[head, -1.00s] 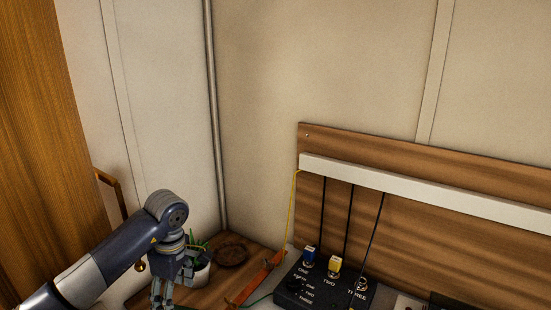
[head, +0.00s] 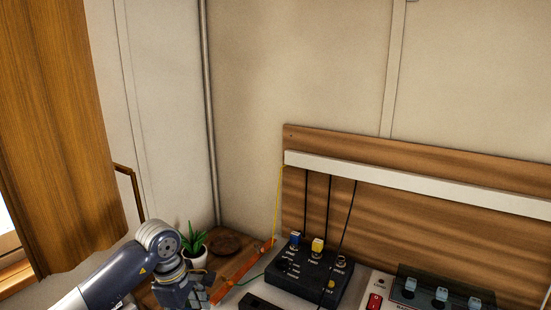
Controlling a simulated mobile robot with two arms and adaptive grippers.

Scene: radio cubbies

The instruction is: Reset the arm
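My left arm comes in from the lower left. Its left gripper (head: 182,292) points down at the bottom of the head view, over the wooden surface beside the plant pot. The fingers are bunched and partly cut by the frame edge, so I cannot tell whether they are open or shut. My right arm and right gripper are not in view.
A potted plant (head: 194,245) and a round brown dish (head: 226,244) stand in the corner. An orange bar (head: 243,270) lies beside a black box (head: 312,274) with blue and yellow plugs. A panel with switches (head: 440,293) is at right. A wooden board (head: 420,218) backs them.

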